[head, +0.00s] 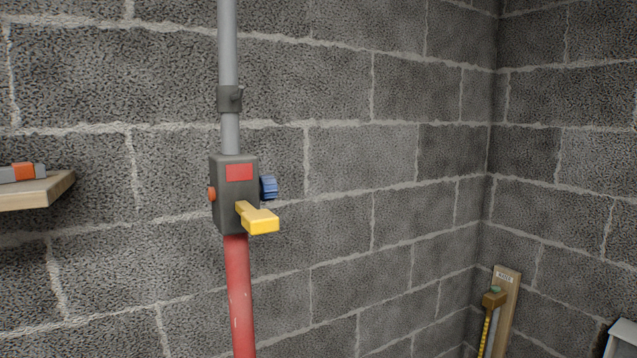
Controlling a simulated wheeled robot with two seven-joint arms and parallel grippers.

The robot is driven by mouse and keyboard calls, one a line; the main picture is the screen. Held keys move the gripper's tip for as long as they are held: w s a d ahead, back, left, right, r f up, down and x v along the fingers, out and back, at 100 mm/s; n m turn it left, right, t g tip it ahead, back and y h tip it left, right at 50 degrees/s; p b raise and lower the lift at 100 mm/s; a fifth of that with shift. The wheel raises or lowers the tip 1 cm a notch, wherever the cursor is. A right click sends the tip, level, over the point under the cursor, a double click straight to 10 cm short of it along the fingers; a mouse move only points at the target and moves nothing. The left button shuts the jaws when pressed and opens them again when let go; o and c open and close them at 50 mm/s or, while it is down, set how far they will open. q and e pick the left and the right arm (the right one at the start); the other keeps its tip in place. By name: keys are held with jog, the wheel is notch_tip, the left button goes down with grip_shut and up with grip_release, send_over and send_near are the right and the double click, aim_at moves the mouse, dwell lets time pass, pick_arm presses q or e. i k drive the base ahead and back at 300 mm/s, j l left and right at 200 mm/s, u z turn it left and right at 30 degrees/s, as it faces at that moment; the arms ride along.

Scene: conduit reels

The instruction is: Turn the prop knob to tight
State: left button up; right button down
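The prop stands upright before the block wall, with a red lower tube (240,300) and a thinner grey upper tube (229,60). A dark grey housing (230,215) joins the two tubes and carries a red label (239,172). A ribbed blue knob (269,187) sticks out from the right side of the housing. A yellow lever (262,221) juts from its front, below the knob. A small orange button (211,194) is on its left side. No tight or loose marking is readable. Neither of my grippers is in view.
A wooden shelf (40,193) at the left edge holds a grey and orange item (22,172). A wooden board (507,300) with a yellow measuring strip leans in the right corner. A pale grey object (623,333) is cut off at the lower right. Space around the prop looks clear.

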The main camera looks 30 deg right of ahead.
aim_at(268, 183)
jog(key=l+u, duration=0.1)
jog(key=l, duration=0.3)
jog(key=k+l+u, duration=0.1)
jog(key=l, duration=0.25)
jog(key=k+l, duration=0.1)
jog(key=l, duration=0.3)
jog(key=k+l+u, duration=0.15)
jog(key=l, duration=0.2)
jog(key=l+u, duration=0.1)
jog(key=l, duration=0.3)
